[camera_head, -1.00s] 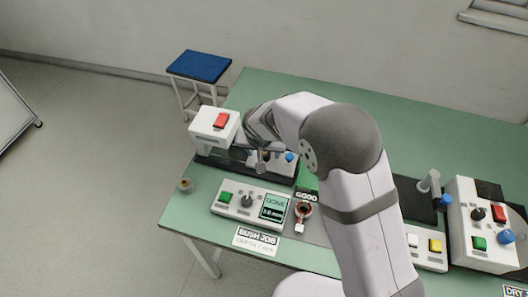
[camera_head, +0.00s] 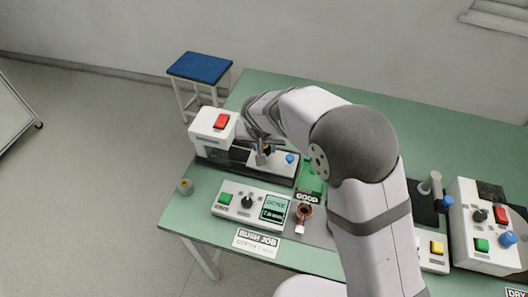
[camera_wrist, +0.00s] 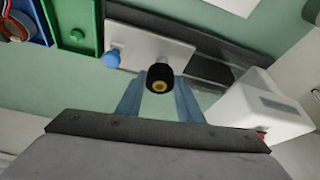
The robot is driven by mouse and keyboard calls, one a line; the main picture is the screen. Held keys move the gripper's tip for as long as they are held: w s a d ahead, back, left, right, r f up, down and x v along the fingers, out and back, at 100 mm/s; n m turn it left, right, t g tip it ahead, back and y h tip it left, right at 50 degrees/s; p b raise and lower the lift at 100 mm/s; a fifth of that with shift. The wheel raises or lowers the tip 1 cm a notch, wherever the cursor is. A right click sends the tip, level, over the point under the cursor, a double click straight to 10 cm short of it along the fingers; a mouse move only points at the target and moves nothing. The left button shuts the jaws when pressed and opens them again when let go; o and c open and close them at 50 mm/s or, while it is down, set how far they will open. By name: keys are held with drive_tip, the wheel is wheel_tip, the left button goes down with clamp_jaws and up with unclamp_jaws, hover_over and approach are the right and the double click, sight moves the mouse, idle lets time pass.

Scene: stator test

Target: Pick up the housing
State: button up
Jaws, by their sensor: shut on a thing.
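The housing (camera_wrist: 160,77) is a short black cylinder with a brass-coloured centre. In the wrist view it sits between the two bluish fingers of my gripper (camera_wrist: 159,88), which is shut on it. In the head view my gripper (camera_head: 263,157) is over the white plate of the press station at the left of the table, and the dark housing (camera_head: 268,148) shows small at its fingertips. My arm and fingers hide part of it. I cannot tell how far it is above the plate.
The white press head (camera_head: 212,130) with a red button stands close left of my gripper. A blue knob (camera_head: 290,159) is just right. A control box (camera_head: 250,205) with a lit display and a green tray (camera_head: 309,183) are in front. Another station (camera_head: 480,225) stands right.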

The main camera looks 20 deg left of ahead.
sight(265, 147)
wheel_tip(265, 147, up, 6)
drive_tip(key=shift+r+b, duration=0.25)
drive_tip(key=shift+b, duration=0.2)
drive_tip(key=shift+w+d+r, duration=0.1)
drive_tip(key=shift+d+r, duration=0.05)
drive_tip(key=w+d+r+m+h+p, duration=0.1)
drive_tip(key=w+d+r+m+p, duration=0.2)
drive_tip(key=d, duration=0.8)
drive_tip(key=s+d+f+n+y+p, duration=0.1)
drive_tip(key=s+d+f+n, duration=0.1)
drive_tip(key=f, duration=0.5)
drive_tip(key=d+n, duration=0.1)
drive_tip(key=d, duration=0.1)
drive_tip(key=shift+s+d, duration=0.3)
drive_tip(key=shift+f, duration=0.15)
